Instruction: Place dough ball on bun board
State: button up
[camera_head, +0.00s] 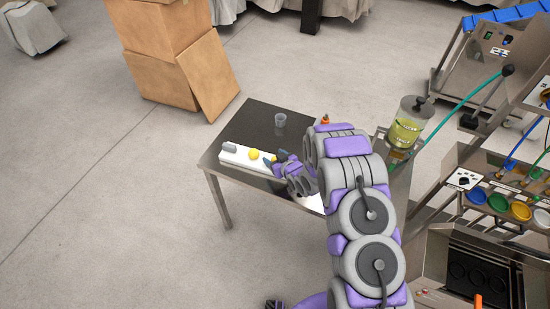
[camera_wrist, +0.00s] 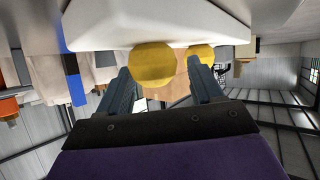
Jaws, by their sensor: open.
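A long white board (camera_head: 237,156) lies along the near edge of the dark table; it shows upside down at the top of the wrist view (camera_wrist: 105,25). A yellow dough ball (camera_head: 253,154) sits on the board; a second yellow ball is partly hidden by my gripper. In the wrist view, one ball (camera_wrist: 152,64) appears between my fingertips, and another (camera_wrist: 200,52) is partly behind the right finger. My gripper (camera_head: 280,158) is open, low over the board, its fingers (camera_wrist: 160,82) apart. Whether they touch a ball I cannot tell.
A grey object (camera_head: 229,147) sits at the board's left end. A clear cup (camera_head: 280,120) stands farther back on the dark table (camera_head: 252,119). My arm hides the table's right side. Dough machines with a yellow-filled container (camera_head: 406,126) stand right; cardboard boxes (camera_head: 160,40) stand behind.

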jog(key=shift+d, duration=0.15)
jog(key=p+v, duration=0.2)
jog(key=v, duration=1)
